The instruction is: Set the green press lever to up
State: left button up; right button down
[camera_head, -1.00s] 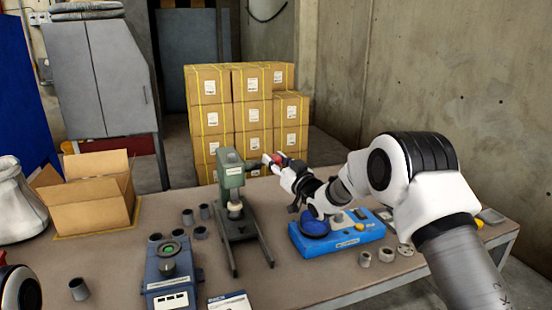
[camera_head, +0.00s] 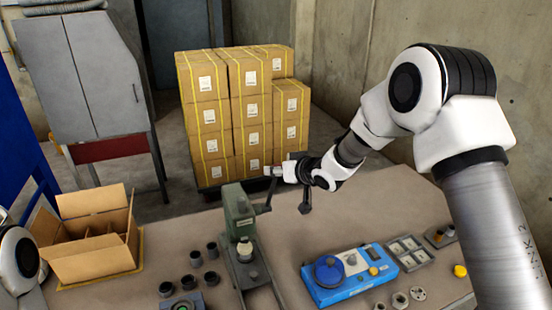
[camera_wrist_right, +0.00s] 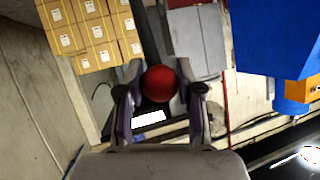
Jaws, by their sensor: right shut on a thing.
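The green press (camera_head: 238,210) stands on the table left of my right arm in the head view. Its dark lever (camera_head: 267,199) slants steeply upward from the press's right side to my right gripper (camera_head: 275,171). In the right wrist view the red ball knob (camera_wrist_right: 160,83) sits between the two fingers of my right gripper (camera_wrist_right: 160,90), which is shut on it. The knob is hidden in the head view. Only part of my left arm shows at the left edge of the head view; its gripper is out of view.
A blue device (camera_head: 345,276) with a round dial lies right of the press. Small dark cups (camera_head: 196,258) stand to its left, near an open cardboard box (camera_head: 92,240). Stacked cartons (camera_head: 250,110) stand behind the table. The tabletop behind the blue device is bare.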

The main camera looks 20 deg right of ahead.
pick_arm(q)
jog(key=shift+w+r, duration=0.15)
jog(key=shift+r, duration=0.1)
pick_arm(e)
jog(key=shift+w+r, duration=0.1)
jog(key=shift+r, duration=0.1)
jog(key=c, duration=0.8)
grip_release()
pick_arm(q)
jog(key=shift+w, duration=0.15)
pick_arm(e)
jog(key=shift+o, duration=0.3)
jog(key=shift+w+f, duration=0.2)
jog(key=v, duration=1.2)
jog(key=shift+w+r, duration=0.1)
